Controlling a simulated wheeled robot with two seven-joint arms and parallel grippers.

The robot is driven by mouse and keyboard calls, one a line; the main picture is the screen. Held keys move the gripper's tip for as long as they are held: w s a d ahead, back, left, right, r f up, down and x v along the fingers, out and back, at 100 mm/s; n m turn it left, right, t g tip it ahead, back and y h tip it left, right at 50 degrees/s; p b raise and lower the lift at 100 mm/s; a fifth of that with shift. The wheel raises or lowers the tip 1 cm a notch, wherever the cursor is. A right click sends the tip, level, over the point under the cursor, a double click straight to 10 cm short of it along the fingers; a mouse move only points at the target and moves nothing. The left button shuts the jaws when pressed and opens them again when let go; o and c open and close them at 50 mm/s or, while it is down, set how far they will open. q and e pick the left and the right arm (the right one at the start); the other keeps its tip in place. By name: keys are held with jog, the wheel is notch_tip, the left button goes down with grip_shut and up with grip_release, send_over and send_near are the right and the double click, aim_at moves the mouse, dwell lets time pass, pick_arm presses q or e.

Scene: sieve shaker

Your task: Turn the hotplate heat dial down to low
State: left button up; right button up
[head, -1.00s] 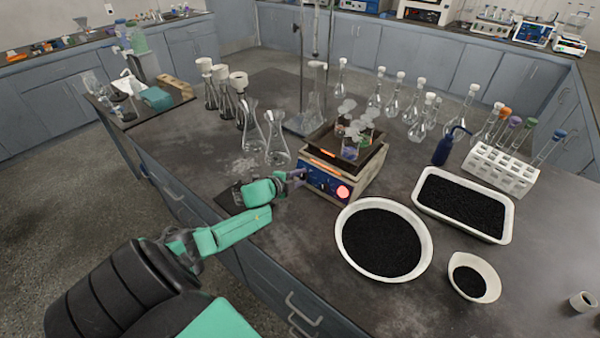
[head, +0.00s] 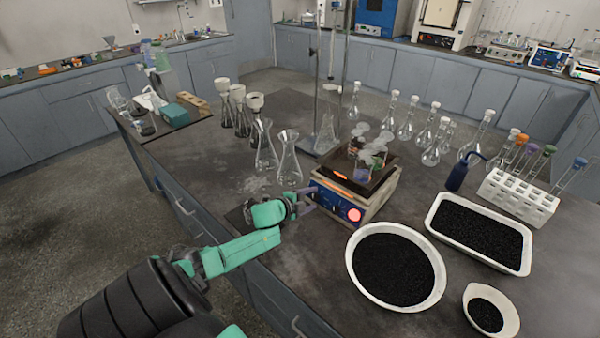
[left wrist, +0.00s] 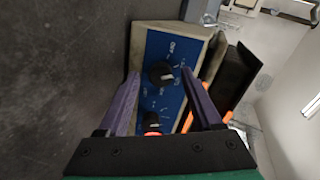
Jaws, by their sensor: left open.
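The hotplate (head: 370,205) stands on the dark bench with a blue control panel (head: 330,203) on its front and a glowing red round spot (head: 354,215) at the panel's right. In the left wrist view, the blue panel (left wrist: 165,98) carries a black dial (left wrist: 161,73) with white markings around it, and a lit orange-red part (left wrist: 152,122) nearer my palm. My left gripper (head: 309,199) is at the left end of the panel. In the wrist view its purple fingers (left wrist: 160,76) are open, one on each side of the black dial; contact cannot be told. My right gripper is out of view.
Small beakers (head: 368,160) with vapour above stand on the hotplate's tray. A round bowl of black grains (head: 350,262) is close in front right. Glass flasks (head: 288,160) and a stand (head: 345,75) are behind.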

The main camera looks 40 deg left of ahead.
pick_arm(q)
jog(key=p+v, duration=0.1)
jog(key=v, duration=1.3)
jog(key=shift+p, duration=0.4)
